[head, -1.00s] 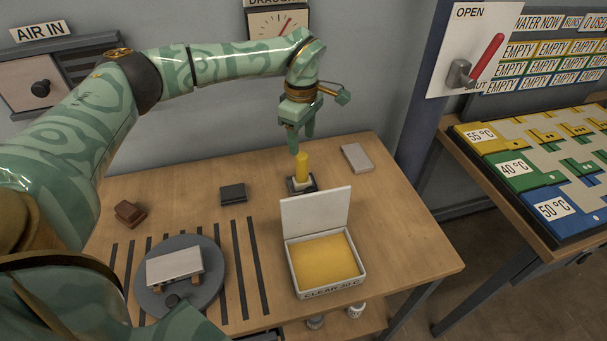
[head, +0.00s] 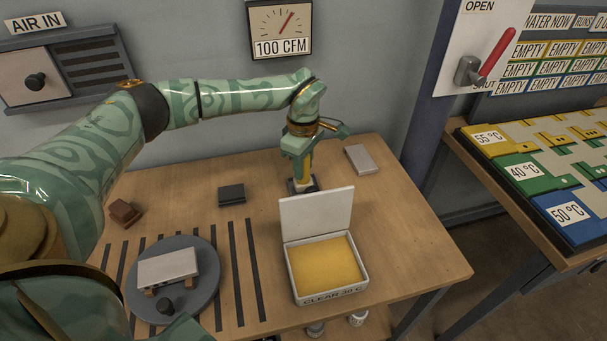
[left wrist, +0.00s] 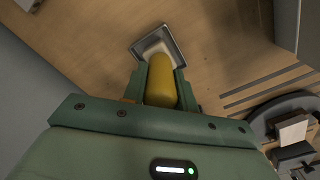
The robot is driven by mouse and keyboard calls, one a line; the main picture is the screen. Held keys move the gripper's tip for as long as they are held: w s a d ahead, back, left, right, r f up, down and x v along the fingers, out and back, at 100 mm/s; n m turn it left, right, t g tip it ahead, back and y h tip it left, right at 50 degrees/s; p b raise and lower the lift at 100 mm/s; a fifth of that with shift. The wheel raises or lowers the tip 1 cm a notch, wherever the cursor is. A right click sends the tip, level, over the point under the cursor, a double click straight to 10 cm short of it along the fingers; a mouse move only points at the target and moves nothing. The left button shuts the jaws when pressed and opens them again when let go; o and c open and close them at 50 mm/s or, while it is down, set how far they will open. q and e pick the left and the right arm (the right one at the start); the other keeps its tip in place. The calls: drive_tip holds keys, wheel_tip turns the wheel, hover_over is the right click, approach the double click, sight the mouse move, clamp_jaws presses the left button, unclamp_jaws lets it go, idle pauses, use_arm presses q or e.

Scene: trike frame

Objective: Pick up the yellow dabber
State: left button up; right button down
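The yellow dabber (head: 304,172) stands upright in a small dark square holder (head: 292,188) with a pale inside, near the back of the wooden table. My left gripper (head: 301,172) points down over it, with a finger on each side. In the left wrist view the yellow dabber (left wrist: 160,90) lies between the two green fingers, its lower end at the holder (left wrist: 174,49). The fingers sit very close to its sides; I cannot tell whether they press on it. My right gripper is not in view.
An open white box (head: 361,283) with a yellow pad stands in front of the holder. A grey block (head: 361,159) lies to the right, a dark block (head: 231,195) to the left. A round turntable (head: 204,306) holds a pale plate on supports.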

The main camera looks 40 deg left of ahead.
use_arm(q)
drive_tip(key=c, duration=0.3)
drive_tip(key=shift+c, duration=0.2)
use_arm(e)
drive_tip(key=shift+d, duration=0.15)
